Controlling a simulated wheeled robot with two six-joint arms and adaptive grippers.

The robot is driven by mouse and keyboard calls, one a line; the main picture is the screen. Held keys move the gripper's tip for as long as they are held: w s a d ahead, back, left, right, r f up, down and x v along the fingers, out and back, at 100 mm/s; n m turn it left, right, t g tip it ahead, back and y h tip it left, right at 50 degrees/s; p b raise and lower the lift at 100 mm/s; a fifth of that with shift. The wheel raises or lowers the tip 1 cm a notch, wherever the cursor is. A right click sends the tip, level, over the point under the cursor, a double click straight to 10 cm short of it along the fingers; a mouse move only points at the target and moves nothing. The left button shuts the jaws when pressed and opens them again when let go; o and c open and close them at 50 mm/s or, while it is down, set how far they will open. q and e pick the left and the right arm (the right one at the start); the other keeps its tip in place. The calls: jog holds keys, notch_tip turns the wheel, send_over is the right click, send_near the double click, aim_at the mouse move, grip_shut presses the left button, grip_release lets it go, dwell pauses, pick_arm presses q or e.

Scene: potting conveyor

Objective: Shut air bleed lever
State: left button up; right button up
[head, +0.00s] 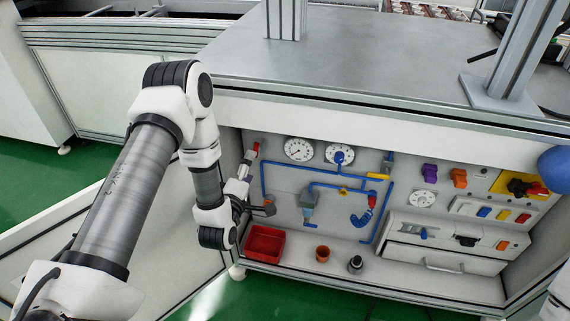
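The recessed panel under the metal bench carries blue pipes, gauges and small levers. No readable label shows which one is the air bleed lever. A small red handle (256,147) sits at the panel's upper left, by the end of the blue pipe. Other candidates are a yellow lever (378,177) and a red-tipped part (372,201) on the right pipework. My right gripper is out of view.
A red bin (265,243), an orange cup (323,254) and a dark fitting (355,264) stand on the lower shelf. Two gauges (299,149) sit above. The bench top (350,65) overhangs the panel.

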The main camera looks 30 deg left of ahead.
aim_at(257, 150)
pick_arm(q)
jog(key=b+x, duration=0.1)
jog(key=x, duration=0.6)
jog(key=shift+w+a, duration=0.1)
jog(key=shift+w, duration=0.15)
jog(key=c, duration=1.2)
